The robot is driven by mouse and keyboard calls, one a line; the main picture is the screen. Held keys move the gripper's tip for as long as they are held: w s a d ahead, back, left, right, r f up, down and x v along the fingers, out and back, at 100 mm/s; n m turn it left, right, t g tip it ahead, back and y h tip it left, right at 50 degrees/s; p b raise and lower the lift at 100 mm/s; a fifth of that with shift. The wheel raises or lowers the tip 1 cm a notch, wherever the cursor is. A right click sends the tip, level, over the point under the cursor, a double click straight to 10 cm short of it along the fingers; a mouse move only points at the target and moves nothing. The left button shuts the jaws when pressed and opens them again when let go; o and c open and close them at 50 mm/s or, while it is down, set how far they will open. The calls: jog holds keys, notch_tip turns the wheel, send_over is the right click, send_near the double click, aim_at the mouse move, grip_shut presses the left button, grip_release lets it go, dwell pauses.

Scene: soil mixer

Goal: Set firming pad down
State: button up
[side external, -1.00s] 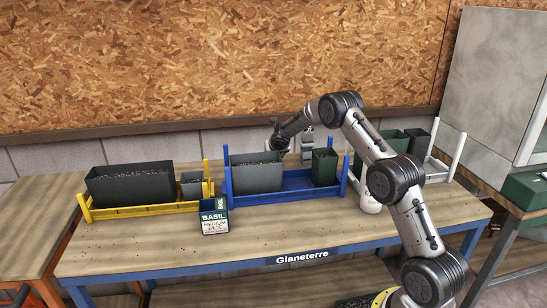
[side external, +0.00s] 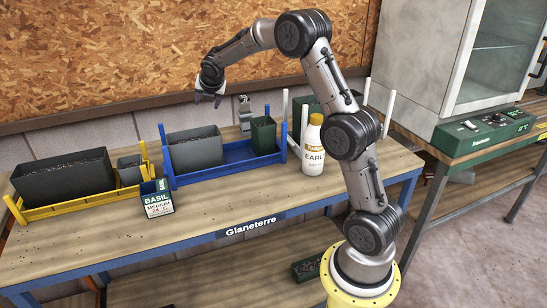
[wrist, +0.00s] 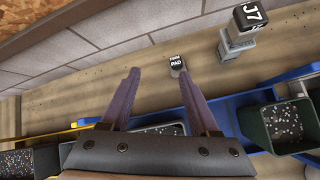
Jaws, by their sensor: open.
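The firming pad (wrist: 176,66), a small grey piece with a dark top lettered "FIRM PAD", stands on the bench strip behind the blue tray in the wrist view. My gripper (wrist: 159,75) is open and empty, its two purple-grey fingers apart. The pad shows beyond the fingertips, near the right one, with no finger touching it. In the side view my gripper (side external: 208,99) hangs above and behind the grey planter (side external: 194,147), well clear of the bench. The pad cannot be made out there.
The blue tray (side external: 226,159) holds the grey planter and a dark green pot (side external: 263,136). A grey block tool marked "J7" (wrist: 240,35) stands behind the tray. A yellow tray (side external: 85,202), basil box (side external: 157,200) and white bottle (side external: 313,150) are nearby.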

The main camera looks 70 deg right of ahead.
jog(key=s+a+r+m+y, duration=0.1)
jog(key=s+a+r+m, duration=0.4)
jog(key=s+a, duration=0.4)
jog(key=s+a+r+m+y, duration=0.1)
jog(key=s+a+r+m, duration=0.2)
jog(key=s+a+m, duration=0.45)
jog(key=s+a+f+m+y, duration=0.2)
jog(key=s+a+m, duration=0.3)
jog(key=s, duration=0.6)
jog(key=s+a+f+m+y, duration=0.1)
jog(key=s+a+f+m, duration=0.2)
jog(key=s, duration=0.7)
jog(key=a+m, duration=0.2)
jog(key=a, duration=0.1)
jog(key=shift+s+a+f+g+y, duration=0.3)
jog(key=shift+s+a+g+y, duration=0.05)
jog(key=shift+a+g+y, duration=0.05)
